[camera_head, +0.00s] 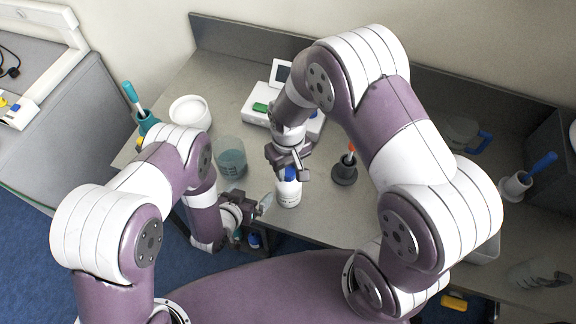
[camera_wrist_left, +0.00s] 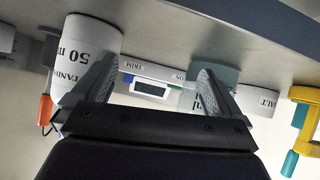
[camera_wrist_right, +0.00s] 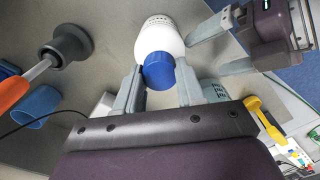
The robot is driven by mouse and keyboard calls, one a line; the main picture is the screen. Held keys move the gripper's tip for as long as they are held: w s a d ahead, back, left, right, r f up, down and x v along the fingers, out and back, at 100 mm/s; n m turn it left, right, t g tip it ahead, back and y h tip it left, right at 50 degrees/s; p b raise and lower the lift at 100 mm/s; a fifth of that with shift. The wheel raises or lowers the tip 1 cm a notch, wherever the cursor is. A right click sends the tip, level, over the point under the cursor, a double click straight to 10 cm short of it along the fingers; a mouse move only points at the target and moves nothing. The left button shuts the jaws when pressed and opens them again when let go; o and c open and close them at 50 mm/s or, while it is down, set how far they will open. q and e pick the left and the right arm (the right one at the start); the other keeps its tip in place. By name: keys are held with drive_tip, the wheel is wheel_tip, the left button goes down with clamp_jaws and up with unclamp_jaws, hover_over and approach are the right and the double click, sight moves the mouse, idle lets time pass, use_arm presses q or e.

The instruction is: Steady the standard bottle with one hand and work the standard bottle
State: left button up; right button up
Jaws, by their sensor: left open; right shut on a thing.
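The standard bottle (camera_head: 288,194) is white with a blue cap (camera_wrist_right: 159,70) and stands upright near the table's front edge. Its printed white side (camera_wrist_left: 88,48) shows at the left of the left wrist view. My right gripper (camera_head: 289,168) comes from above and is shut on the blue cap, with one finger on each side. My left gripper (camera_head: 264,203) is open and empty, low beside the bottle, on its left in the head view. In the left wrist view the bottle is outside the finger gap, beside the left finger.
A beaker (camera_head: 231,160) stands left of the bottle. A balance (camera_head: 262,106) is behind it. A dark holder (camera_head: 344,172) with an orange-handled tool stands to the right. A white tub (camera_head: 189,112) and a teal holder (camera_head: 147,122) are at the left. The front edge is close.

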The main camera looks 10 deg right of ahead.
sight(282, 194)
use_arm(q)
drive_tip(key=s, duration=0.1)
drive_tip(key=s+d+h, duration=0.1)
drive_tip(key=s+f+m+t+h, duration=0.1)
drive_tip(key=s, duration=0.1)
drive_tip(key=shift+d, duration=0.35)
use_arm(e)
drive_tip(key=shift+s, duration=0.1)
use_arm(q)
drive_tip(key=s+r+m+t+h, duration=0.2)
drive_tip(key=s+r+t+h, duration=0.15)
drive_tip(key=s, duration=0.25)
use_arm(e)
drive_tip(key=shift+r, duration=0.1)
use_arm(q)
drive_tip(key=shift+g+h, duration=0.25)
drive_tip(key=shift+h, duration=0.1)
drive_tip(key=x, duration=1.2)
drive_tip(key=shift+w+d+r, duration=0.1)
drive_tip(key=shift+r, duration=0.2)
drive_tip(key=c, duration=1.1)
use_arm(e)
drive_tip(key=o, duration=0.3)
drive_tip(key=c, duration=0.4)
drive_tip(key=m, duration=0.4)
drive_tip(key=shift+m, duration=0.3)
drive_tip(key=shift+c, duration=0.3)
